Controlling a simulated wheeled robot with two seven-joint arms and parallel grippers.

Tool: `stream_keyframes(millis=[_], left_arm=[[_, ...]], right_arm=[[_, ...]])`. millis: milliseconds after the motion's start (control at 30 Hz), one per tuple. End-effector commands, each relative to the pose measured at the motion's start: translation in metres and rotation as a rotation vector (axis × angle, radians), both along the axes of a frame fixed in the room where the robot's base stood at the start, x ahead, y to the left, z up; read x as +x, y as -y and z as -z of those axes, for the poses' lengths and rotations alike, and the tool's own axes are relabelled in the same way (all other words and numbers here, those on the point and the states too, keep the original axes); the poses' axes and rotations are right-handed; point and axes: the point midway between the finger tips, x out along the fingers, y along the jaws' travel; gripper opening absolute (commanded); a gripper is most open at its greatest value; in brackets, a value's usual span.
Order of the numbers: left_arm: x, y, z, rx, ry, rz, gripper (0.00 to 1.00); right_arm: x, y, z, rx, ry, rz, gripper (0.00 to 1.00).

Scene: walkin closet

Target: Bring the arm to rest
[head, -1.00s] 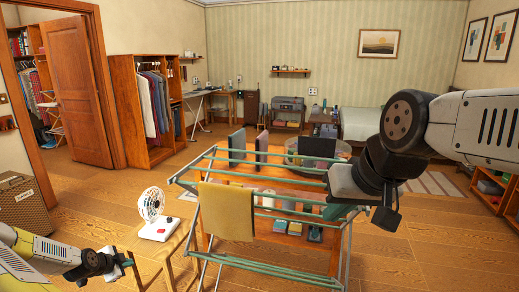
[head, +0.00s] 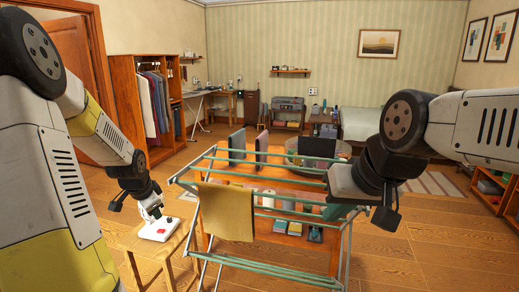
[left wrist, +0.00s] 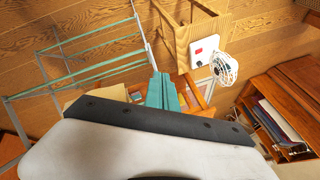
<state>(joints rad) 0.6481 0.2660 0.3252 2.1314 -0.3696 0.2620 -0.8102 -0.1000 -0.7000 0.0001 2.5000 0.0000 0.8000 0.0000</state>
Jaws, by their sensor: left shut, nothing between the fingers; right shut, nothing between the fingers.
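My left arm comes in from the left edge of the head view, bent at a high elbow. Its forearm slopes down to my left gripper (head: 151,208), which points downward, shut and empty. In that view it overlaps the small white fan (head: 158,230) on the wooden stool; I cannot tell whether they touch. The left wrist view is largely filled below by a pale and dark part of mine, and the fingertips are not clear there. My right arm comes in from the right, and my right gripper (head: 386,216) is shut and empty, hanging in front of the drying rack.
The drying rack (head: 265,262) with a mustard cloth (head: 226,211) stands in front. The stool (head: 125,239) is close to its left side; stool and fan (left wrist: 224,68) also show in the left wrist view. Open wooden floor (head: 430,250) lies at the right.

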Motion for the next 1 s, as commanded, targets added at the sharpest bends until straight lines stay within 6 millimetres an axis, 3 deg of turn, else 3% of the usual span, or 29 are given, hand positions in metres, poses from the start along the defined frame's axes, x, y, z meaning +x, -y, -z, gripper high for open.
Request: stream_keyframes(millis=[33, 200, 400, 600, 700, 833, 1000], left_arm=[[-0.009, 0.018, -0.027, -0.001, 0.009, -0.033, 0.0], [-0.057, 0.069, -0.093, -0.072, 0.025, -0.191, 0.0], [-0.13, 0.125, -0.147, -0.233, 0.055, -0.37, 0.0], [-0.2, 0.167, -0.171, -0.432, 0.048, -0.494, 0.0], [-0.223, 0.178, -0.174, -0.504, 0.032, -0.528, 0.0], [-0.237, 0.185, -0.175, -0.551, 0.018, -0.55, 0.0], [-0.238, 0.186, -0.175, -0.556, 0.016, -0.552, 0.0]], right_arm=[[0.0, 0.0, 0.0, 0.0, 0.0, 0.0, 0.0], [0.0, 0.0, 0.0, 0.0, 0.0, 0.0, 0.0], [0.0, 0.0, 0.0, 0.0, 0.0, 0.0, 0.0], [0.0, 0.0, 0.0, 0.0, 0.0, 0.0, 0.0], [0.0, 0.0, 0.0, 0.0, 0.0, 0.0, 0.0], [0.0, 0.0, 0.0, 0.0, 0.0, 0.0, 0.0], [0.0, 0.0, 0.0, 0.0, 0.0, 0.0, 0.0]])
